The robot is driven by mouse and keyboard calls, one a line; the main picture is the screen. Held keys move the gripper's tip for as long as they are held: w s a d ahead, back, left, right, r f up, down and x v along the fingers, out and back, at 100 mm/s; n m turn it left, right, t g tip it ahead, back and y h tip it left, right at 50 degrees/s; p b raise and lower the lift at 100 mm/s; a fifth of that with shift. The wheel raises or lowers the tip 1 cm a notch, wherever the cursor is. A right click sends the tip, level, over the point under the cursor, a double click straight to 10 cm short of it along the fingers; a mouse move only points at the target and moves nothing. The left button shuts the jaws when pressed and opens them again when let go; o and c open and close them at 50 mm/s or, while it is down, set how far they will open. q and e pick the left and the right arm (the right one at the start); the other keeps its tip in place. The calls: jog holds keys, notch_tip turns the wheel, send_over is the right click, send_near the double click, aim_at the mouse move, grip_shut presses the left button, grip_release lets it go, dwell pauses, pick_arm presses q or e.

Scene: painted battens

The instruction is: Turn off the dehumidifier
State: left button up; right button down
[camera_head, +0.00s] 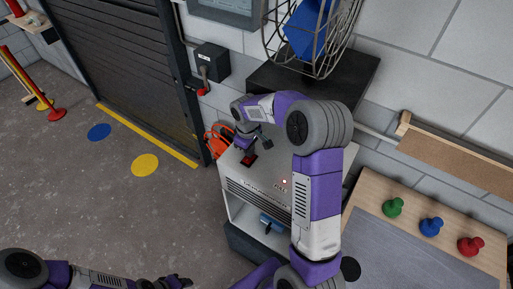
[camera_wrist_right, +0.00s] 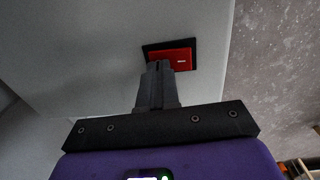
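The dehumidifier is a white cabinet (camera_head: 232,176) with a dark grille on its front, in the middle of the head view. A red rocker switch (camera_head: 249,160) in a black frame sits on its top; it also shows in the right wrist view (camera_wrist_right: 180,59). A small reddish light (camera_head: 284,181) shows on the top. My right gripper (camera_wrist_right: 158,66) has its fingers together, with nothing seen between them. Their tips overlap the switch's near edge in the wrist view; I cannot tell whether they touch. My left gripper (camera_head: 176,283) is at the bottom edge, partly cut off, away from the cabinet.
A board with green (camera_head: 393,207), blue (camera_head: 431,226) and red knobs (camera_head: 470,246) is at right. The floor at left is mostly free.

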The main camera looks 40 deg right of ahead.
aim_at(246, 159)
jog(key=shift+s+d+f, duration=0.1)
jog(key=shift+f, duration=0.05)
jog(key=shift+a, duration=0.2)
jog(key=shift+s+a, duration=0.25)
jog(key=shift+a, duration=0.25)
jog(key=shift+s+a, duration=0.1)
jog(key=shift+a, duration=0.2)
jog(key=shift+d+r, duration=0.1)
jog(key=shift+r, duration=0.15)
jog(key=shift+r, duration=0.25)
jog(key=r+p, duration=0.3)
jog(key=shift+a+r, duration=0.3)
jog(key=shift+r, duration=0.1)
notch_tip(246, 159, up, 10)
jog(key=a, duration=0.1)
jog(key=shift+s+f, duration=0.25)
